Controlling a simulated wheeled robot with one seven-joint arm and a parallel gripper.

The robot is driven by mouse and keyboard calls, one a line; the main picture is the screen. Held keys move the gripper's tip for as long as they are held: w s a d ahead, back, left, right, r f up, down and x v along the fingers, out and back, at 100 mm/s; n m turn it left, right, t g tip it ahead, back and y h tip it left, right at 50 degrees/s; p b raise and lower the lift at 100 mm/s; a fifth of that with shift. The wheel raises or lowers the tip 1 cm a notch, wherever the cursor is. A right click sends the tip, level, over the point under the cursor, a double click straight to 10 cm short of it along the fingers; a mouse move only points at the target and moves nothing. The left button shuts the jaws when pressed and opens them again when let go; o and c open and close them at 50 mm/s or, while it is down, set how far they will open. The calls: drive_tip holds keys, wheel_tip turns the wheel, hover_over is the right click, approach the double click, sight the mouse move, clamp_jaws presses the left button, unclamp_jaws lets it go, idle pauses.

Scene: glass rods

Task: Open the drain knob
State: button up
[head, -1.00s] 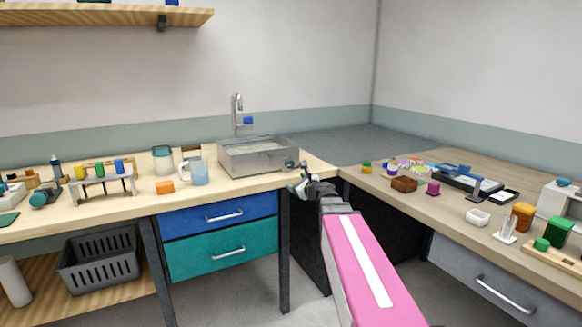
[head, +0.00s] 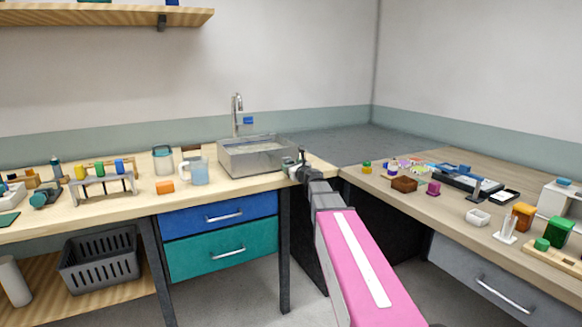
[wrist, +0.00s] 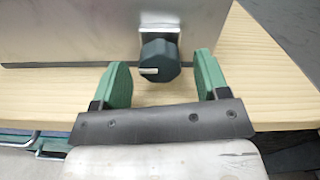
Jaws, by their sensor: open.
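The drain knob (wrist: 159,61) is dark and faceted, with a pale mark line on its face. It sits on a bracket at the side of the metal sink (wrist: 70,30). In the wrist view my gripper (wrist: 161,75) is open, with one green finger on each side of the knob and a small gap on both sides. The fingers do not appear to touch the knob. In the head view my gripper (head: 297,166) is at the right end of the sink (head: 250,158) and largely hides the knob.
A tap (head: 236,112) with a blue handle stands behind the sink. The right worktop (head: 440,205) holds several small items.

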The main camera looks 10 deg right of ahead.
drive_tip(key=shift+w+a, duration=0.15)
drive_tip(key=shift+w, duration=0.5)
drive_tip(key=c, duration=0.9)
